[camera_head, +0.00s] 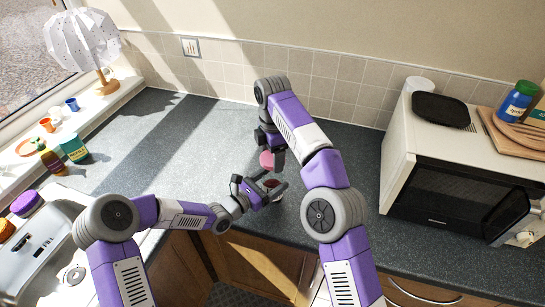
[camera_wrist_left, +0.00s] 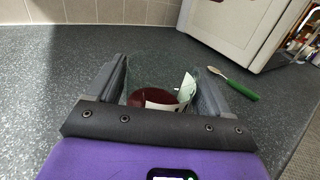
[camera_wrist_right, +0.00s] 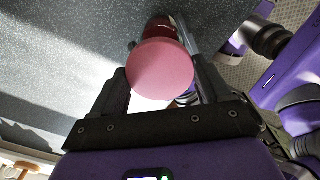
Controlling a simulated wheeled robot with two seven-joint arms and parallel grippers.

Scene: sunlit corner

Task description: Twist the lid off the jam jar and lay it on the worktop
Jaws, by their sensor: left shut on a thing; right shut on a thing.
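The jam jar (camera_head: 272,184) is clear glass with dark red jam and a white label; it stands upright near the worktop's front edge. My left gripper (camera_head: 268,190) is shut around its sides. The left wrist view shows the jar (camera_wrist_left: 160,88) between the fingers, with no lid on its rim. The pink round lid (camera_head: 267,160) is held above and apart from the jar by my right gripper (camera_head: 272,154). In the right wrist view the lid (camera_wrist_right: 160,68) fills the space between the fingers, with part of the jar (camera_wrist_right: 160,29) beyond it.
The grey speckled worktop (camera_head: 190,135) is largely bare left of the arms. A microwave (camera_head: 455,185) stands at the right. A green-handled utensil (camera_wrist_left: 233,82) lies right of the jar. The sink (camera_head: 35,245) is at the left, and a lamp (camera_head: 88,45) stands on the windowsill.

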